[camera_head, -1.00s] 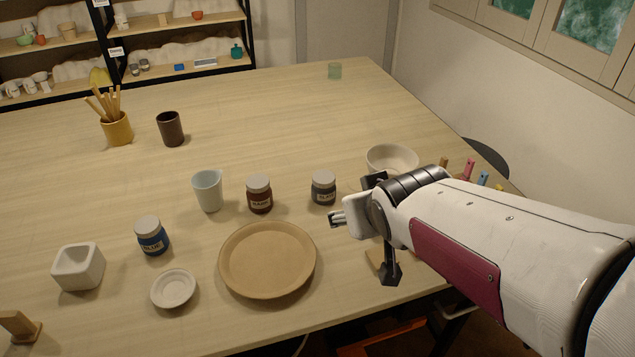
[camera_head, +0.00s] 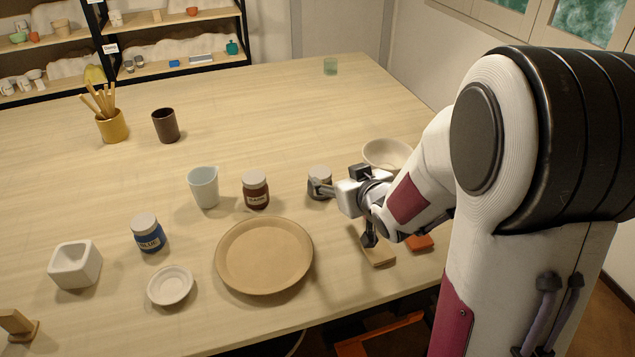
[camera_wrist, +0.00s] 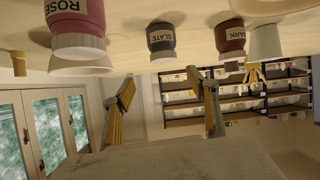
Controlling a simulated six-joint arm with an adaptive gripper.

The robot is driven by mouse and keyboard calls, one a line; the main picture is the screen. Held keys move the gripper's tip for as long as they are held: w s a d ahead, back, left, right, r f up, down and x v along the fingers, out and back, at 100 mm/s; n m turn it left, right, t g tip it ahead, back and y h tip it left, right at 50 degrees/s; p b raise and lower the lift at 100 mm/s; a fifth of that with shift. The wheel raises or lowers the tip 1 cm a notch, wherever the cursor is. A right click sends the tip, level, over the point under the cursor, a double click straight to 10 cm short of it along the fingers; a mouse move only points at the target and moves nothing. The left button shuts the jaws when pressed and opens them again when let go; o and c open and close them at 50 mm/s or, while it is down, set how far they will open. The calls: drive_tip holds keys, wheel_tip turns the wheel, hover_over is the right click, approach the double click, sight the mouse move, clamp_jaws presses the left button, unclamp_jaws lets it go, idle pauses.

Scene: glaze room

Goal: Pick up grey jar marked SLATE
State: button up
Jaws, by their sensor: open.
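The grey jar marked SLATE (camera_head: 319,176) stands on the table with a pale lid, its lower front partly hidden by my gripper. In the wrist view, which looks upside down, the SLATE jar (camera_wrist: 161,38) shows its label, between and beyond my fingers. My gripper (camera_head: 340,213) is open and empty, just in front and to the right of the jar. One finger overlaps the jar in the head view; contact cannot be told. Both fingers of my gripper (camera_wrist: 160,78) are spread apart in the wrist view.
A dark red jar (camera_head: 255,190) stands left of SLATE; a jar marked ROSE (camera_wrist: 76,16) is on its other side. A cream bowl (camera_head: 386,153) is behind right. A tan plate (camera_head: 264,257), blue jar (camera_head: 148,234) and pale cup (camera_head: 204,187) lie leftward. The table behind SLATE is clear.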

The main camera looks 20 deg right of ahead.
sight(321, 173)
drive_tip(key=shift+w+a+f+t+y, duration=0.2)
drive_tip(key=shift+w+f+y, duration=0.15)
drive_tip(key=shift+w+f, duration=0.2)
drive_tip(key=shift+w+a+f+t+y, duration=0.1)
drive_tip(key=shift+w+f+t+y, duration=0.1)
drive_tip(key=shift+w+f+y, duration=0.35)
drive_tip(key=shift+s+f, duration=0.1)
drive_tip(key=shift+x, duration=1.25)
drive_tip(key=shift+f, duration=0.1)
drive_tip(key=shift+d+x, duration=0.15)
drive_tip(key=shift+x, duration=1.1)
drive_tip(key=shift+d+x, duration=0.2)
drive_tip(key=shift+x, duration=1.05)
drive_tip(key=c, duration=1.4)
